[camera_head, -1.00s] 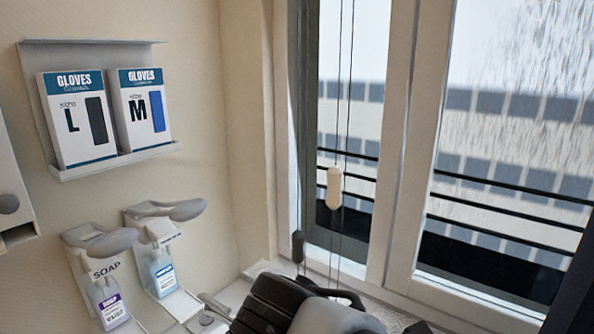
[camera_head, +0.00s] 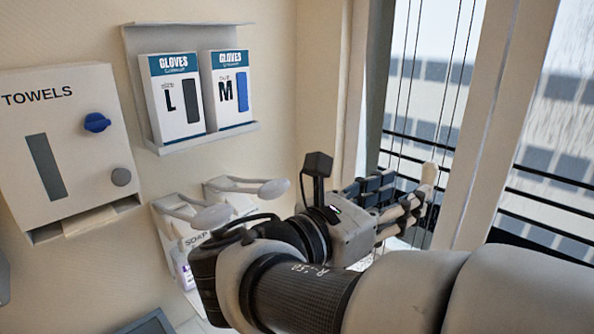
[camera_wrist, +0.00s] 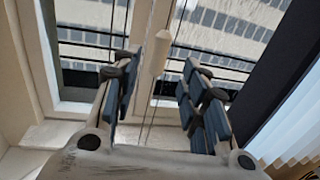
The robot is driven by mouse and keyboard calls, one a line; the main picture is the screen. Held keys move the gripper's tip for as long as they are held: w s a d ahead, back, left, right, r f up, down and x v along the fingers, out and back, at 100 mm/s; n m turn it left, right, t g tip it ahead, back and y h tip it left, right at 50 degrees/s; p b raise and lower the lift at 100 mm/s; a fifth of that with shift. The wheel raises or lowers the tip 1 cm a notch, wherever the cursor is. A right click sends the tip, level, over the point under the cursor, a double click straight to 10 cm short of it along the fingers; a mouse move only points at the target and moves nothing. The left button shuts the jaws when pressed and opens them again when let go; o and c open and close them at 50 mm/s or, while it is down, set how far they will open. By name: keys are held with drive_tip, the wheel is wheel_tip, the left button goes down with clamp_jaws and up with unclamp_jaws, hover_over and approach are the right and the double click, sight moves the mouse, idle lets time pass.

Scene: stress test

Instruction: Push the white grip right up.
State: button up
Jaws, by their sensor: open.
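The white grip (camera_head: 429,176) is a small pale oblong piece on a thin cord in front of the window, at my fingertips in the head view. Its lower part is partly hidden by my fingers. In the wrist view the white grip (camera_wrist: 155,53) hangs upright and shows in the gap between my two fingers, nearer the left one. My gripper (camera_head: 402,198) is open, with blue-grey finger pads, and it also shows in the wrist view (camera_wrist: 160,78). Nothing is held. I cannot tell whether a finger touches the grip.
Thin cords (camera_head: 408,85) hang before the window frame (camera_head: 492,120). On the wall at left are a glove box rack (camera_head: 205,138), a towel dispenser (camera_head: 75,150) and two soap dispensers (camera_head: 185,225), partly hidden by my arm.

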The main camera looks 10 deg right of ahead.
sight(423, 182)
drive_tip(key=x, duration=0.8)
drive_tip(key=shift+w+d, duration=0.15)
drive_tip(key=shift+d, duration=0.1)
drive_tip(key=shift+c, duration=0.4)
clamp_jaws()
